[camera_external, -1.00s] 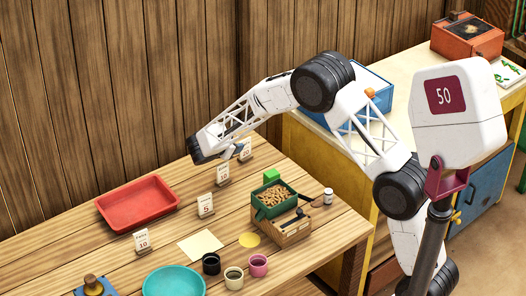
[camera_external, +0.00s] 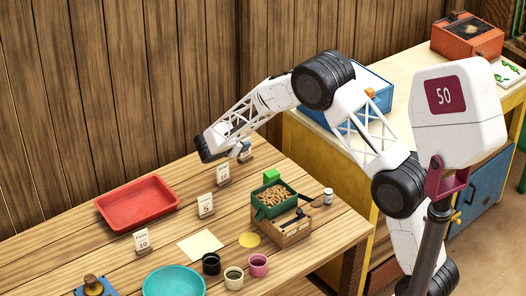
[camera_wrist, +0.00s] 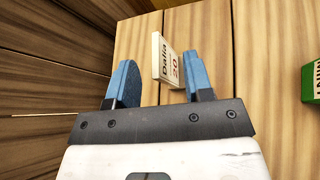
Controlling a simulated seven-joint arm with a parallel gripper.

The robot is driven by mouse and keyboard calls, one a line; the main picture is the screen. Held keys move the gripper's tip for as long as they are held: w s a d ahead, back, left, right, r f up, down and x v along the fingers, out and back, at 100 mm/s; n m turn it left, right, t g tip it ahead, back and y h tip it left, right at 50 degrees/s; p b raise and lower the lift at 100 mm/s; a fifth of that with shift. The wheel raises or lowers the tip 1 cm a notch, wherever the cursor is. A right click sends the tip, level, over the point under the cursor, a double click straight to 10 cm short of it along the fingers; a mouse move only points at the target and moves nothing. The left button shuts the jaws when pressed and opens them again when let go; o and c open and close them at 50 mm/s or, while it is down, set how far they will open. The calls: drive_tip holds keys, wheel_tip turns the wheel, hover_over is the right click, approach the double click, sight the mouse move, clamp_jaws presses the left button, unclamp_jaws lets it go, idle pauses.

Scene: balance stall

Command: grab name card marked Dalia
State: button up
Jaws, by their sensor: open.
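In the wrist view the white name card marked Dalia (camera_wrist: 163,58), with a red 20, stands on the wooden table in a small wooden base. My gripper (camera_wrist: 158,65) is open, with its blue fingers apart. The card shows between the fingertips, close to the right finger and a little beyond it; I cannot tell if they touch. In the outside view my gripper (camera_external: 239,153) is low over the far end of the table, beside a card (camera_external: 247,152) that it partly hides.
Other name cards stand nearby (camera_external: 223,173), (camera_external: 206,204) and farther left (camera_external: 141,240). A green block (camera_external: 271,175) and a green bin of brown pieces (camera_external: 256,208) stand to the right. A red tray (camera_external: 137,222) lies left. The plank wall rises close behind.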

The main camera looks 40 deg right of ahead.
sight(245, 140)
drive_tip(key=shift+x, duration=1.8)
clamp_jaws()
